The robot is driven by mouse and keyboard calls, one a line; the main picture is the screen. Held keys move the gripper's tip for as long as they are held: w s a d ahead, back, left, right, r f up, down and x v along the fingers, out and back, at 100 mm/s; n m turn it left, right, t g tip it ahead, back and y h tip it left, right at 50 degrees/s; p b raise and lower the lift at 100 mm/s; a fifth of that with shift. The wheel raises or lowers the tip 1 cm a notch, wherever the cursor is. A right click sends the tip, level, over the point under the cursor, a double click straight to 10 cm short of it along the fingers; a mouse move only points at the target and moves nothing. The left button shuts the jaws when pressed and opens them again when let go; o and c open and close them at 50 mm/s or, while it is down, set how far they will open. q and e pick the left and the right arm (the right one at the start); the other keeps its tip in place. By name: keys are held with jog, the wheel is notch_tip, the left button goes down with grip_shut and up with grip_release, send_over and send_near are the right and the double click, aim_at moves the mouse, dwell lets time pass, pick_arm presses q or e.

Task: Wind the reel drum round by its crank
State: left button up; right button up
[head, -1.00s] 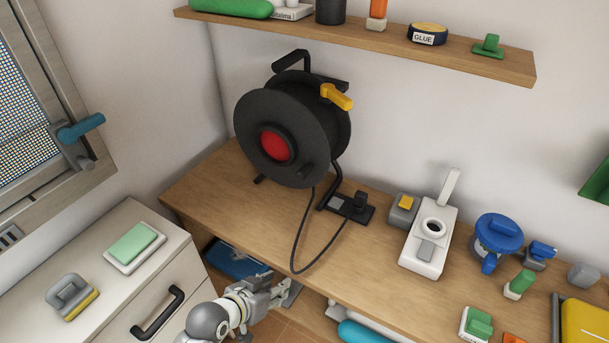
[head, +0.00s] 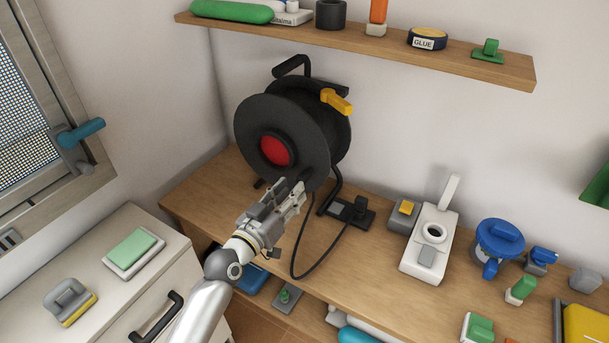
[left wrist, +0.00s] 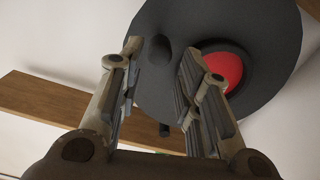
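The black reel drum (head: 258,112) stands on the wooden bench, with a red hub (head: 275,150) on its face. Its crank is a short black knob (left wrist: 158,50) low on the right of the face in the head view, mostly hidden there by my fingers. My left gripper (head: 292,188) is open in front of the knob. In the left wrist view the knob shows between the open fingertips, just beyond them, with no clear contact. A yellow handle (head: 336,101) sticks out at the drum's upper right. My right gripper is out of view.
A black cable (head: 312,270) loops from the reel over the bench front to a black plug block (head: 347,211). A white device (head: 428,245) and several small items stand to the right. A wooden shelf (head: 460,60) hangs above; a white drawer cabinet (head: 85,280) is at left.

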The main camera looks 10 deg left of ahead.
aim_at(305, 176)
pick_arm(q)
jog(key=x, duration=0.7)
jog(key=shift+w+f, duration=0.1)
jog(key=shift+f, duration=0.05)
grip_shut()
